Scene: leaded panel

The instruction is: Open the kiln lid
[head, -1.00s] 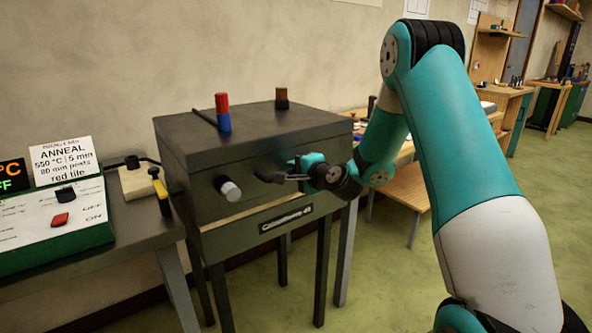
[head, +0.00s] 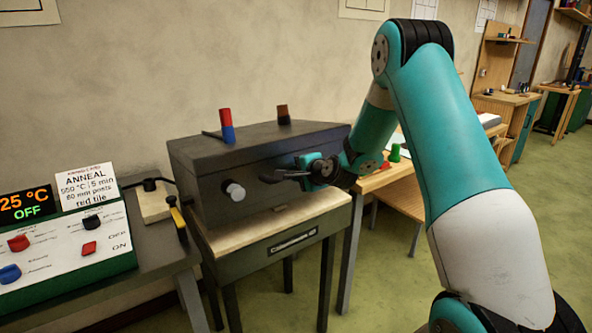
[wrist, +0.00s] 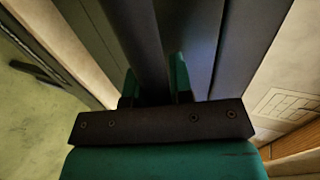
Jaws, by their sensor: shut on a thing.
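The kiln (head: 262,254) is a dark grey box on legs, with a pale rim showing along its top front. My gripper (head: 300,173) is at the lid's front face, shut on the dark lid handle (head: 278,175). In the wrist view the handle shows as a dark bar (wrist: 143,45) between the two fingers (wrist: 157,88). The kiln's inside is hidden from the head camera.
A red and blue post (head: 227,126) and a brown post (head: 283,115) stand on the lid, beside a thin dark rod. A pale knob (head: 235,191) sticks out of the lid's front.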

